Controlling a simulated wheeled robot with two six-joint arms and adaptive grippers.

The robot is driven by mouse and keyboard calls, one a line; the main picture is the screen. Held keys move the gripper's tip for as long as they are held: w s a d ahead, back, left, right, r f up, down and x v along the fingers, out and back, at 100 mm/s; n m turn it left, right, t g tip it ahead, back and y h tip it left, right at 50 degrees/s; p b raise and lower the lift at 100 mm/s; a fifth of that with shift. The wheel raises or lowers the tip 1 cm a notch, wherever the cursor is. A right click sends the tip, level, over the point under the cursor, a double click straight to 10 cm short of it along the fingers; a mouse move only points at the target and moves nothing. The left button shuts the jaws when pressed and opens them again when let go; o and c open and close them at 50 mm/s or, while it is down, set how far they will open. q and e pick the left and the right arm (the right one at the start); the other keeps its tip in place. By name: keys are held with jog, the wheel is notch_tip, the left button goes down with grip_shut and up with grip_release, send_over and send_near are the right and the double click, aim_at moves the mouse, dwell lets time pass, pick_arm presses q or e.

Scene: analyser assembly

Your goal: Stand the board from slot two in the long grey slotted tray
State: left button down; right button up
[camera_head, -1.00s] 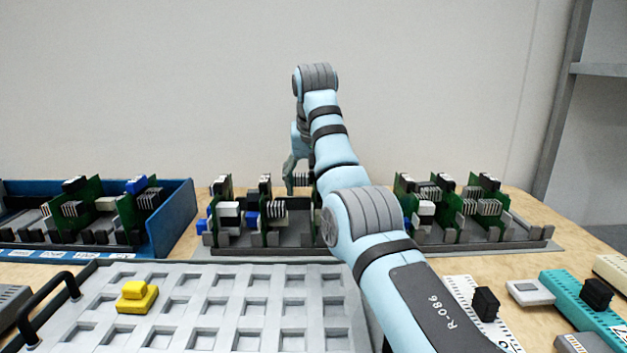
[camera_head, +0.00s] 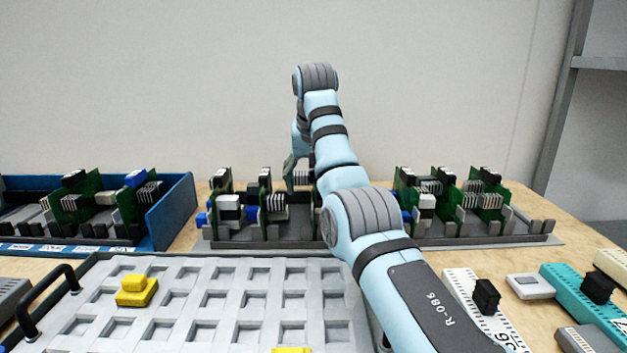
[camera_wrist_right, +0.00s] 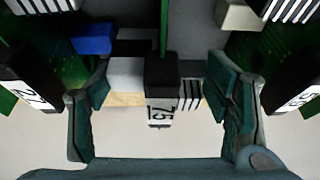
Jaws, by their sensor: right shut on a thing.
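The long grey slotted tray (camera_head: 540,238) stretches across the back of the table, with several green boards standing in it. My right gripper (camera_head: 299,178) is over the middle of this tray, behind my forearm. It is shut on a board whose black end block (camera_wrist_right: 162,78) with a white number label shows between the fingers in the right wrist view. The board's thin green edge (camera_wrist_right: 163,30) runs away from the block. Its lower edge is hidden, so I cannot tell whether it is in a slot. My left gripper is out of view.
Standing boards flank the gripper closely, one on the left (camera_wrist_right: 28,90) and one on the right (camera_wrist_right: 292,88). A blue tray (camera_head: 175,215) with boards stands at the left. A pale grid tray (camera_head: 215,300) with a yellow piece (camera_head: 137,290) fills the front.

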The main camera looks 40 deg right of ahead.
dwell(0.3)
jog(key=o, duration=1.6)
jog(key=shift+c, duration=0.2)
jog(key=shift+o, duration=0.6)
jog(key=shift+r+p, duration=2)
jog(key=shift+p, duration=0.05)
